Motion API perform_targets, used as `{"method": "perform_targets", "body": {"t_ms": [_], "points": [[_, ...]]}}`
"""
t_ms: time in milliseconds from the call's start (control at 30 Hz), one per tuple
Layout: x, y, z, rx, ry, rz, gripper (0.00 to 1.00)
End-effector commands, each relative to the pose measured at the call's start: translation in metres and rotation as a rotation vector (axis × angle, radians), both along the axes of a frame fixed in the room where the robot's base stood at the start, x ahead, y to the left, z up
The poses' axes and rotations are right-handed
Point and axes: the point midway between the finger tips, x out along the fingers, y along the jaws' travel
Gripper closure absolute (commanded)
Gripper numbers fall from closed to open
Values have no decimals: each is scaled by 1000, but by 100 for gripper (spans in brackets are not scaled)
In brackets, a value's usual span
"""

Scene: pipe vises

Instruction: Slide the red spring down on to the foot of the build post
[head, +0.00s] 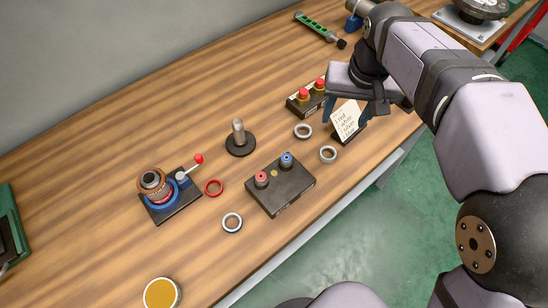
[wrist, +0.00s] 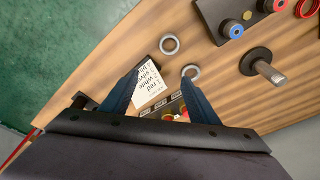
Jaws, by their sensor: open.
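The red spring (head: 213,188) looks like a thin red ring lying flat on the bench, between the lever fixture and the two-button box. It also shows cut off at the top right corner of the wrist view (wrist: 308,9). The build post (head: 239,133) is a bare silver upright on a round black foot (head: 240,147), and it is also at the right of the wrist view (wrist: 268,70). My gripper (head: 346,114) is open and empty above the written card (head: 346,121), well to the right of the post and the spring.
A box with red buttons (head: 303,99) is beside the card. The lever fixture (head: 176,208) stands left of the red spring. The bench's front edge is close to the rings.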

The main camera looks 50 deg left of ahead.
Motion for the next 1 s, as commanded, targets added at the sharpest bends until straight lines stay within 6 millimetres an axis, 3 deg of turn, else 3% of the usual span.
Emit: {"method": "perform_targets", "body": {"t_ms": [33,200,400,500,700,1000], "points": [[-33,28,13,-21,7,123,45],[-137,83,-1,-92,13,526,45],[-242,106,-18,-159,14,908,45],[-275,108,-24,-180,13,1026,45],[-302,107,-31,-198,13,1128,45],[-303,107,-44,-199,14,1130,45]]}}
